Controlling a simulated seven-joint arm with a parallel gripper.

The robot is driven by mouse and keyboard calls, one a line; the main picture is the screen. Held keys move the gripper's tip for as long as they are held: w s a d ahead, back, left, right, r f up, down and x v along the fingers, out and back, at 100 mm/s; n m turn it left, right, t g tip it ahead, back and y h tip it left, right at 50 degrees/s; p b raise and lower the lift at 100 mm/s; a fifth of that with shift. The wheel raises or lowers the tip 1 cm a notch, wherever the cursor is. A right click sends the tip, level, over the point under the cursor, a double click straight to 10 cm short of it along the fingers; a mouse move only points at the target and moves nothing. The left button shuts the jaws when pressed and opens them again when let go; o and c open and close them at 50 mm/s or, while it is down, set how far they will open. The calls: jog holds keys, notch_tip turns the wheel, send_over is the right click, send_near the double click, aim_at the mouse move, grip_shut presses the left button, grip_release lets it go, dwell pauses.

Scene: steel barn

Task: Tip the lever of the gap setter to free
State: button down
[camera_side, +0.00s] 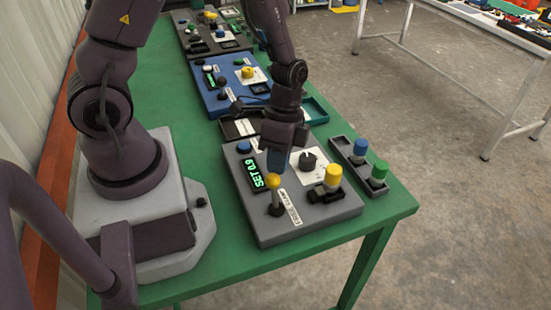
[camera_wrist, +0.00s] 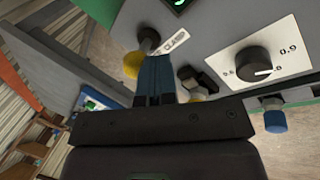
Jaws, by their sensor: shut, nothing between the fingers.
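The gap setter (camera_side: 262,226) is a grey box on the green table in the side view. Its lever (camera_side: 273,182) has a yellow ball on a short metal stem, beside a white label with FREE on it. The ball also shows in the wrist view (camera_wrist: 132,65), next to my fingers, with CLAMP readable on the label. I cannot tell which way the lever leans. My gripper (camera_side: 273,170) is shut and empty, its blue fingers pointing down just at the ball. Whether they touch it is unclear. The fingers (camera_wrist: 154,62) hide part of the box in the wrist view.
A grey tray (camera_side: 345,148) with blue and green pegs stands to the right. Other devices stand behind.

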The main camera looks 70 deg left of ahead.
jog(key=d+y, duration=0.1)
jog(key=y, duration=0.1)
jog(key=d+r+y, duration=0.1)
jog(key=d+y, duration=0.1)
jog(key=shift+d, duration=1.25)
jog(key=shift+d, duration=0.2)
